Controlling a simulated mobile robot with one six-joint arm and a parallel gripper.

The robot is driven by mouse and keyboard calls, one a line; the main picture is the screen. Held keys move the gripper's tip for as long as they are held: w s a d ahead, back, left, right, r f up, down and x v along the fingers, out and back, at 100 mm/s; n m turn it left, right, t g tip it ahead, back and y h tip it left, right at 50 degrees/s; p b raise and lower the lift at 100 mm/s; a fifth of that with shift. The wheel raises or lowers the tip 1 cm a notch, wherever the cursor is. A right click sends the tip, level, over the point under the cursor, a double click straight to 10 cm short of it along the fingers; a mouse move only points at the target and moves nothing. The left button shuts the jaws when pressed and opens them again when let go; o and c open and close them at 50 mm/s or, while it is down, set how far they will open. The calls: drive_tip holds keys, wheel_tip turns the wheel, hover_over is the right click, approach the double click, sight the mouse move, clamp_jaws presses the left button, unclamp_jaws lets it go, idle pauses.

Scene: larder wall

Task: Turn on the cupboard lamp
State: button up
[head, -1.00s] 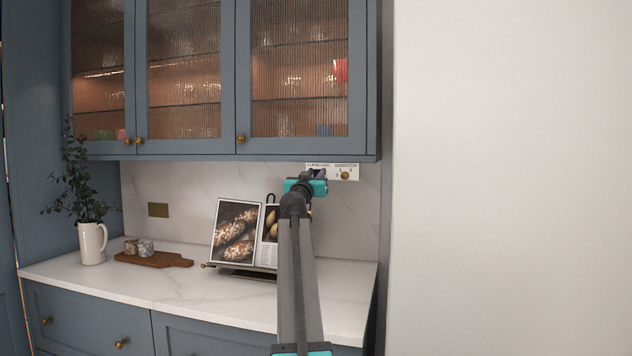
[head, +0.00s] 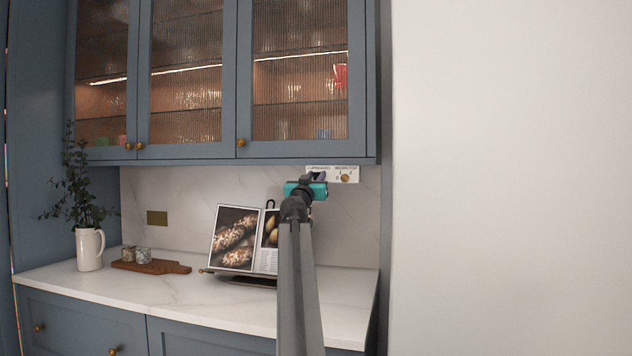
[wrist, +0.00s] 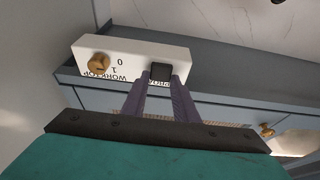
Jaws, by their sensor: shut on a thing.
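A white switch panel (head: 353,171) is on the marble wall below the glazed cupboard (head: 190,148). It is lettered CUPBOARD on the left and WORKTOP on the right in the head view. My gripper (head: 317,178) is at its cupboard side. In the wrist view the panel (wrist: 150,46) appears upside down, and my gripper (wrist: 160,80) has its purple fingers closed around a small dark piece (wrist: 160,72), the cupboard switch, whose setting I cannot read. The brass worktop knob (wrist: 99,63) is beside it, untouched. A bright light strip (head: 185,70) shows behind the cupboard glass.
The marble worktop (head: 200,307) holds a cookbook on a stand (head: 235,237), a wooden board (head: 152,267) with small pots, and a white jug (head: 89,250) with foliage. The cupboard underside is close above my gripper. Plain wall (head: 510,180) is at right.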

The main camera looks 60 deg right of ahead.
drive_tip(key=shift+w+r, duration=0.1)
drive_tip(key=o, duration=1.1)
drive_tip(key=shift+c, duration=0.2)
drive_tip(key=shift+a, duration=0.2)
drive_tip(key=v, duration=1.3)
drive_tip(key=shift+a+b, duration=0.25)
drive_tip(key=shift+b, duration=0.1)
